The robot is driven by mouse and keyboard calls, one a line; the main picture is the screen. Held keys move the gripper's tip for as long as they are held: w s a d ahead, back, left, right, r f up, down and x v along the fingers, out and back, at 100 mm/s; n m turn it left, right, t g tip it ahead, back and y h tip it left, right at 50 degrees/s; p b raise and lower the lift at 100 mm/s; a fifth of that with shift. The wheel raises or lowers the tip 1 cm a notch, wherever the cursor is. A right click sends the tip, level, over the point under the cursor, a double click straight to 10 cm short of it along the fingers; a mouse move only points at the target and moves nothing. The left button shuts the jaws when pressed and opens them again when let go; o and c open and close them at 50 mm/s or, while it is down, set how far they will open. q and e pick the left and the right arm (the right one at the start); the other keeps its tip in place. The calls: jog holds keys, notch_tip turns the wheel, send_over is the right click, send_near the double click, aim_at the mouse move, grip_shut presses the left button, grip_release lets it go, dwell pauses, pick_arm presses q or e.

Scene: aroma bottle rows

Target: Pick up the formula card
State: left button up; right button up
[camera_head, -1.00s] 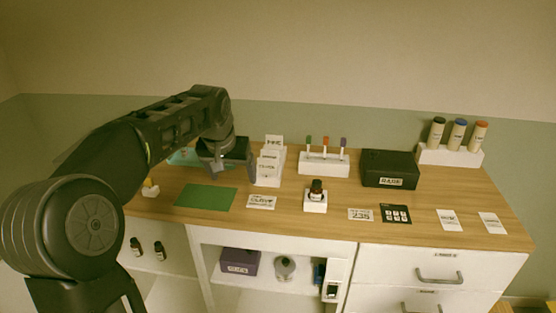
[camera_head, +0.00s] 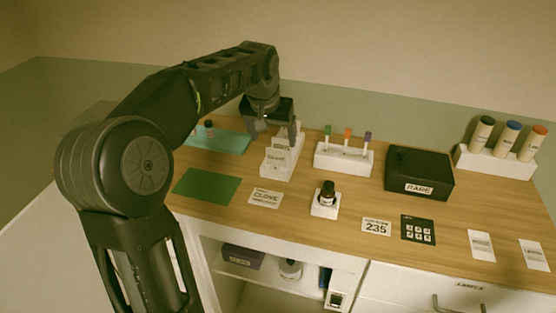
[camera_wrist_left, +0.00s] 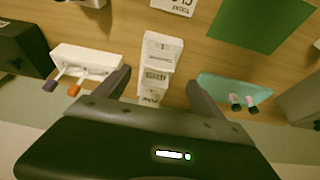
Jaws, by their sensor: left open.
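A white stepped card holder (camera_head: 272,163) stands at the back of the wooden counter, with upright printed cards (camera_head: 281,149) in it. The print is too small to tell which is the formula card. My left gripper (camera_head: 271,136) is open over the holder's back part, pointing down, and hides some of the rear cards. In the left wrist view the open fingers (camera_wrist_left: 158,80) straddle the holder (camera_wrist_left: 162,46), one on each side, with cards (camera_wrist_left: 155,76) between them. Nothing is gripped. My right gripper is not in view.
A white rack with colored-tip sticks (camera_head: 343,160) stands right of the holder, and a teal tray (camera_head: 222,141) left. A green mat (camera_head: 206,186), a CLOVE card (camera_head: 265,198), a small bottle (camera_head: 328,193) and a black RARE box (camera_head: 419,174) lie around. The air above the front counter is clear.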

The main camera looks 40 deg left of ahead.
aim_at(276, 149)
pick_arm(q)
jog(key=shift+x, duration=1.05)
jog(key=shift+f+p, duration=0.2)
jog(key=shift+p, duration=0.1)
jog(key=p+x, duration=0.1)
jog(key=x, duration=0.3)
jog(key=shift+w+f, duration=0.2)
jog(key=shift+f, duration=0.15)
jog(key=shift+c, duration=0.2)
jog(key=c, duration=1.4)
